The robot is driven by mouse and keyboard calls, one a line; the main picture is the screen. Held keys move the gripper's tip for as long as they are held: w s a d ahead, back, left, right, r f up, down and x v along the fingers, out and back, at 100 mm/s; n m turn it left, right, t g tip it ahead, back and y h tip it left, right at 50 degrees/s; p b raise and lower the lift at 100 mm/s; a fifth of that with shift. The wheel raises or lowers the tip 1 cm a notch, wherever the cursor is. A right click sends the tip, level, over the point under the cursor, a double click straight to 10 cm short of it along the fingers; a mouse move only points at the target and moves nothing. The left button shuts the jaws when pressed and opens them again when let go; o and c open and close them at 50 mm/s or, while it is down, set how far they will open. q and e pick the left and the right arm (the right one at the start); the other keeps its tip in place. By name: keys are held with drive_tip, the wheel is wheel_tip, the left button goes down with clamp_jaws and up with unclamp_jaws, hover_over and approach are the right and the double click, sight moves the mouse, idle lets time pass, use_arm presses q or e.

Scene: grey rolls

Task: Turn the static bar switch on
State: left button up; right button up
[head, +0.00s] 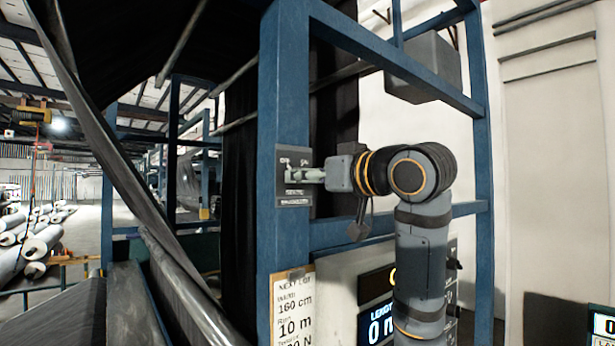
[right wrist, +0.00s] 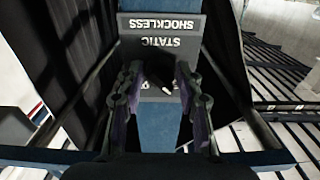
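The static bar switch (head: 281,190) is a small dark grey panel with pale lettering on the blue upright of the frame. Its plate (right wrist: 162,26) shows upside down in the right wrist view, reading "STATIC SHOCKLESS". My right gripper (head: 306,175) reaches in from the right, its fingers in front of the panel. In the right wrist view the gripper (right wrist: 160,88) is open, with fingers apart on either side of a small dark part with pale spots. Whether they touch it, and which way the lever leans, I cannot tell. My left gripper is out of view.
The blue upright (head: 283,90) and crossbars surround the arm. A grey box (head: 432,66) hangs above it. A paper card (head: 294,308) and a panel with displays (head: 376,318) sit below. Grey rolls (head: 40,242) lie far left.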

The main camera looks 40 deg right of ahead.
clamp_jaws()
drive_tip(key=shift+m, duration=0.3)
drive_tip(key=m+b, duration=1.1)
drive_tip(key=m, duration=0.6)
drive_tip(key=shift+a, duration=0.15)
idle(0.5)
